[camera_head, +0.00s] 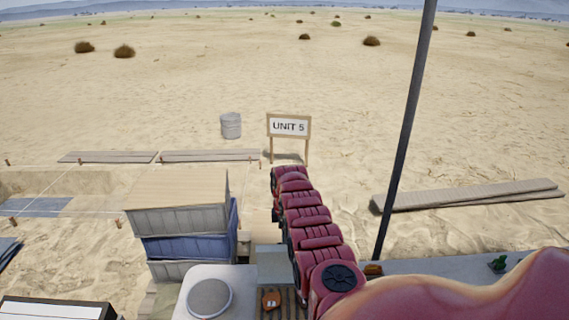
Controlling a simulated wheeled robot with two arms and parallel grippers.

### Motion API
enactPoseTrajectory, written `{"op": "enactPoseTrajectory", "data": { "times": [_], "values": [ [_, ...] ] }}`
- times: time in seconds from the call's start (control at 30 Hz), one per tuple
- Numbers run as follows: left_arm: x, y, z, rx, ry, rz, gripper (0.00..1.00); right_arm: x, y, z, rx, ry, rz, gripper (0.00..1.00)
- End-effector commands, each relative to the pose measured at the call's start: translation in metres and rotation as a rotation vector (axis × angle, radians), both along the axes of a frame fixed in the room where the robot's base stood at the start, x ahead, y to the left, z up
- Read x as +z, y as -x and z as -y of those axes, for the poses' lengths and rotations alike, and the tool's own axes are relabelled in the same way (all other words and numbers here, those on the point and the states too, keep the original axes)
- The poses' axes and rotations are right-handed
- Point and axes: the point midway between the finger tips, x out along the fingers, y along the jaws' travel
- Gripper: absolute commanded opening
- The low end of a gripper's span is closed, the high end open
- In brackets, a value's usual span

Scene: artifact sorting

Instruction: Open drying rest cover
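A slatted rack (287,303) shows in part at the bottom middle of the head view, with a small orange-brown piece (271,299) on it. A flat grey panel (272,264) is at its far edge; I cannot tell whether this is the drying rest cover. My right arm comes in from the lower right, bends beside the rack, and reaches away in red segments. My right gripper (284,180) seems to be at the far end, beyond the panel; its fingers are not clear. My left gripper is out of view.
A grey box with a round lid (210,297) stands left of the rack. Stacked crates (182,222) rise behind it. A dark pole (404,130) stands right of my arm. A small green object (498,264) sits on the right surface. A UNIT 5 sign (289,127) stands beyond.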

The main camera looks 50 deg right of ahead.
Motion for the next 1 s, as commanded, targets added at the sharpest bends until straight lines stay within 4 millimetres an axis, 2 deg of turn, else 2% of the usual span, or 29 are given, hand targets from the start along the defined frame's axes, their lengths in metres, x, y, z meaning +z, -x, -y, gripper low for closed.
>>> {"op": "enactPoseTrajectory", "data": {
  "times": [0.17,0.37,0.4,0.47,0.8,1.0],
  "values": [
    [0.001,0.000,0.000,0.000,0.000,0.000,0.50,0.002,0.001,0.000,-0.001,-0.002,-0.002,0.42],
    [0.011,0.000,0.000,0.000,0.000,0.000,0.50,0.026,0.002,0.000,-0.002,-0.001,0.001,0.42],
    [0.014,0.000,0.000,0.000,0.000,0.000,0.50,0.033,0.003,0.000,-0.003,0.000,0.000,0.42],
    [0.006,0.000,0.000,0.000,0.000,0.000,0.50,0.045,0.002,0.000,-0.001,0.000,0.001,0.42],
    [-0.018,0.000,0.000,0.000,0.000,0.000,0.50,0.135,0.004,-0.006,0.001,0.005,0.002,0.42],
    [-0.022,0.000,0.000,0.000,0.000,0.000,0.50,0.164,0.005,-0.007,0.001,0.003,0.000,0.42]
  ]
}}
